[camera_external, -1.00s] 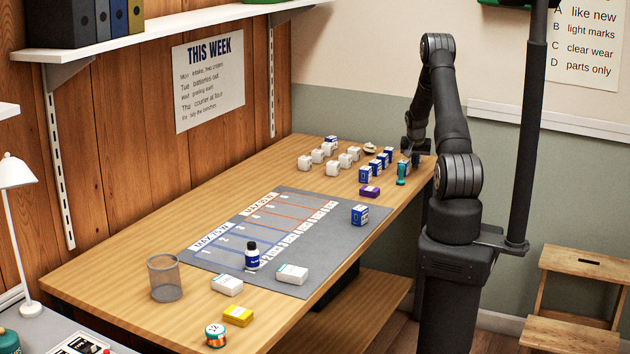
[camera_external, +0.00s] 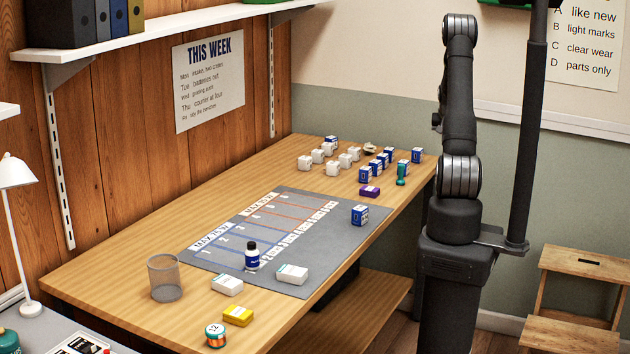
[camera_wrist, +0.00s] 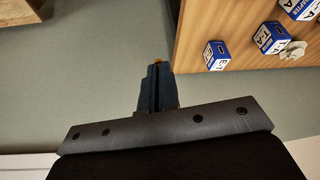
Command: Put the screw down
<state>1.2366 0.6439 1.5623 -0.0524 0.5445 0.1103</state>
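No screw can be made out on the table (camera_external: 110,275) in the external view. My gripper (camera_wrist: 158,72) shows in the wrist view with its two dark fingers close together, off the table's edge and over the floor. A tiny orange-brown spot shows at the fingertips; it is too small to tell whether it is a held piece or part of the fingers. In the external view the fingers are hidden by my raised arm.
A blue-and-white box (camera_external: 417,155) stands near the table's right edge, beside other blue boxes (camera_external: 376,166) and a teal item (camera_external: 401,175). The grey mat (camera_external: 300,205) holds a bottle (camera_external: 252,256). A wooden step stool (camera_external: 585,265) stands at right.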

